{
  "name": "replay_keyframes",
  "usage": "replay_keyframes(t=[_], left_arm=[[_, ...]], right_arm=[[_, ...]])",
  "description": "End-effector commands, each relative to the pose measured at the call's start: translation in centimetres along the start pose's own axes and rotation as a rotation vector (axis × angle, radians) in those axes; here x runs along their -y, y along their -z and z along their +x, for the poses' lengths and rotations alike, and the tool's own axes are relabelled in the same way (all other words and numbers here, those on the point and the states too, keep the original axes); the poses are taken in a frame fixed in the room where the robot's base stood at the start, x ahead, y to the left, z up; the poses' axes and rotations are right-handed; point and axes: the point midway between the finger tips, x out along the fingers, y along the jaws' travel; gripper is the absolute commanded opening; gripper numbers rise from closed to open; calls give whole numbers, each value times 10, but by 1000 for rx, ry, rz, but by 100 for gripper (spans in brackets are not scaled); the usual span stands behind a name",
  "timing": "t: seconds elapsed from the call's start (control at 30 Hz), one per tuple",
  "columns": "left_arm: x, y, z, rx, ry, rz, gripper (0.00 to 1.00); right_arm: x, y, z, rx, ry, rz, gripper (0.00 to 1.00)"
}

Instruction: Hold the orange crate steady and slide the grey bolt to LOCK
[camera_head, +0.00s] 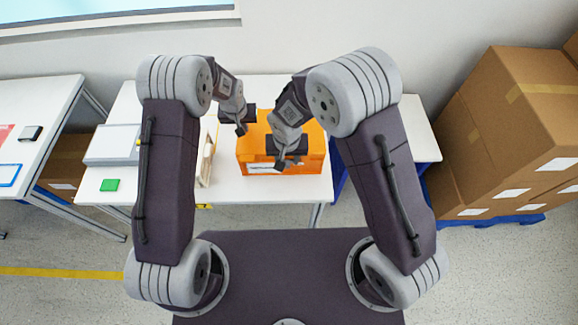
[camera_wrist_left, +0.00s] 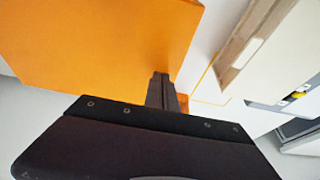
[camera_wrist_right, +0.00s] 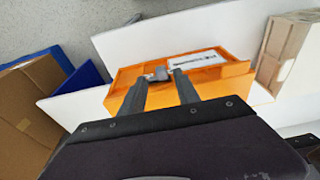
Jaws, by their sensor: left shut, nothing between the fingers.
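The orange crate (camera_head: 315,158) stands on the white table, and its front face carries a white label plate. My left gripper (camera_head: 241,131) is shut and empty at the crate's left side. In the left wrist view its closed fingers (camera_wrist_left: 161,78) overlap the orange wall (camera_wrist_left: 90,45); I cannot tell whether they touch it. My right gripper (camera_head: 281,162) is over the crate's front. In the right wrist view its fingers (camera_wrist_right: 159,77) are apart, with the small grey bolt (camera_wrist_right: 157,73) showing between their tips. Whether they touch the bolt is unclear. The head view hides the bolt behind the right gripper.
A light wooden holder (camera_head: 206,160) stands left of the crate. A grey-white case (camera_head: 113,145) and a green block (camera_head: 110,185) lie further left. Cardboard boxes (camera_head: 520,100) are stacked at the right. The table right of the crate (camera_head: 415,140) is clear.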

Motion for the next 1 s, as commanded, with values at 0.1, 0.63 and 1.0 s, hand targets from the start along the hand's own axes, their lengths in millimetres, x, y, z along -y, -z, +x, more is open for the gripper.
replay_keyframes(t=[0.1, 0.63, 1.0], left_arm=[[0, -2, 1, 4, 1, -1, 0], [0, -2, 1, 3, 1, -1, 0], [0, -1, 1, 3, 1, -1, 0]], right_arm=[[-1, -1, 22, 3, -2, 0, 38], [0, 0, 64, -1, 1, 0, 38], [-1, 0, 63, 0, 0, -1, 0]])
